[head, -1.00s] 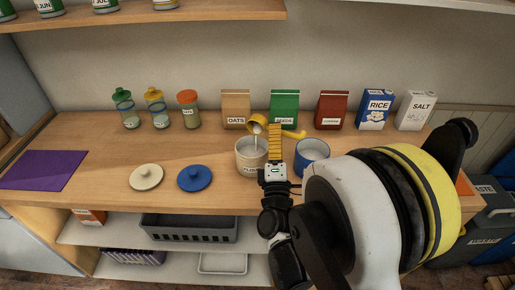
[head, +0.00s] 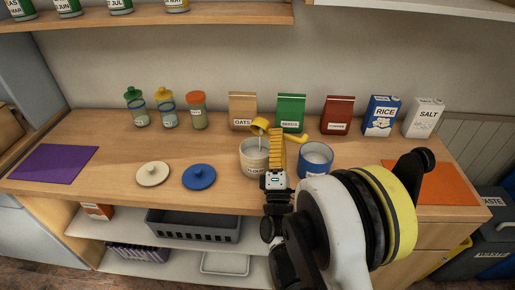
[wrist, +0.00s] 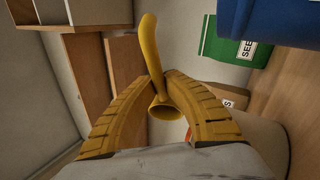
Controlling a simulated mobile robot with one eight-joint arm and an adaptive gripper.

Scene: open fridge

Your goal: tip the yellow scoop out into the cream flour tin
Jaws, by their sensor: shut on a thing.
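The yellow scoop (head: 260,124) is tipped over the cream flour tin (head: 254,160), its bowl above the tin's open mouth. A thin pale stream shows between the bowl and the tin. My gripper (head: 278,137) is shut on the scoop's handle, which sticks out to the right. In the wrist view the scoop (wrist: 166,111) sits between my yellow finger pads (wrist: 157,82), its bowl looking empty from this side. The cream tin (wrist: 272,140) is partly hidden behind a finger there.
A blue open tin (head: 316,160) with white contents stands right of the cream tin. A cream lid (head: 153,174) and a blue lid (head: 199,177) lie to the left. Packets, including the oats (head: 242,110) and green seeds (head: 291,112), line the back. A purple mat (head: 52,165) lies far left.

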